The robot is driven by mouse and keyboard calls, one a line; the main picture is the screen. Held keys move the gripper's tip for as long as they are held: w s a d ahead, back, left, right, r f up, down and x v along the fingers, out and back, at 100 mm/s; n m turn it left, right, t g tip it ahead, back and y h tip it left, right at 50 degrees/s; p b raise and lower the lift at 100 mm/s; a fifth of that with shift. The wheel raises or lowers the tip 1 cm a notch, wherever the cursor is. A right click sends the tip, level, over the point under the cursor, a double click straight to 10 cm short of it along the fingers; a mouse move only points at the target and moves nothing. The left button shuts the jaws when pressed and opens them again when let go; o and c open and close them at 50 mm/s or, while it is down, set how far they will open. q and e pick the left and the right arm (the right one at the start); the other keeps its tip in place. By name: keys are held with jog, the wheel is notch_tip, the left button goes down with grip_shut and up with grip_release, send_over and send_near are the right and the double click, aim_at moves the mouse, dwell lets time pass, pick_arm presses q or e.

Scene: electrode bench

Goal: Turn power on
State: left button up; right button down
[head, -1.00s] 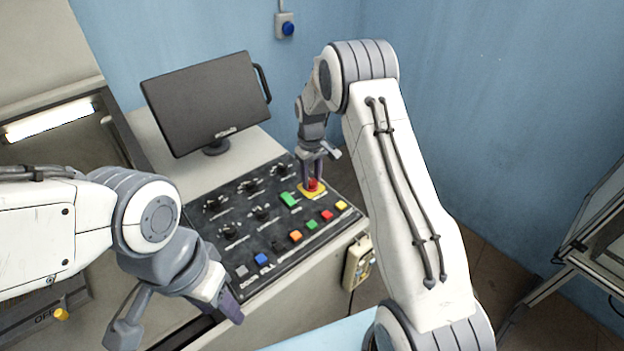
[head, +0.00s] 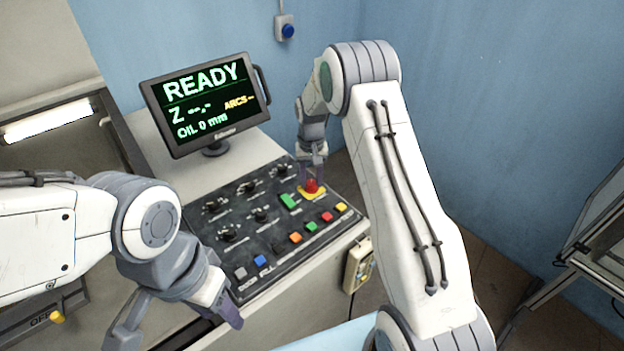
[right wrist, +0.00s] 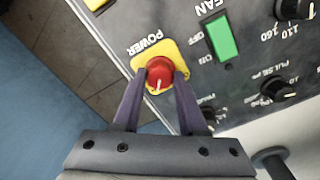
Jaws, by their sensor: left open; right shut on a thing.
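The red power knob (head: 311,187) sits on a yellow plate on the control panel (head: 262,262). In the right wrist view the red knob (right wrist: 159,74) is on its yellow plate (right wrist: 180,54), labelled POWER. My right gripper (head: 312,178) is shut on the knob, with a fingertip at each side of it in the right wrist view (right wrist: 160,82). The monitor (head: 205,104) is lit and reads READY, Z and OIL 0 mm. My left gripper (head: 180,325) is open and empty in front of the panel's near left corner.
The panel also carries a green FAN switch (head: 289,201), several black dials and a row of coloured buttons. A pendant box (head: 357,266) hangs at the panel's right side. A blue wall button (head: 287,31) is at the back.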

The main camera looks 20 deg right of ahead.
aim_at(311, 182)
jog(key=shift+w+r, duration=0.1)
jog(key=shift+w, duration=0.05)
jog(key=shift+c, duration=2.3)
grip_release()
notch_tip(311, 182, up, 10)
jog(key=b, duration=0.2)
jog(key=shift+r, duration=0.25)
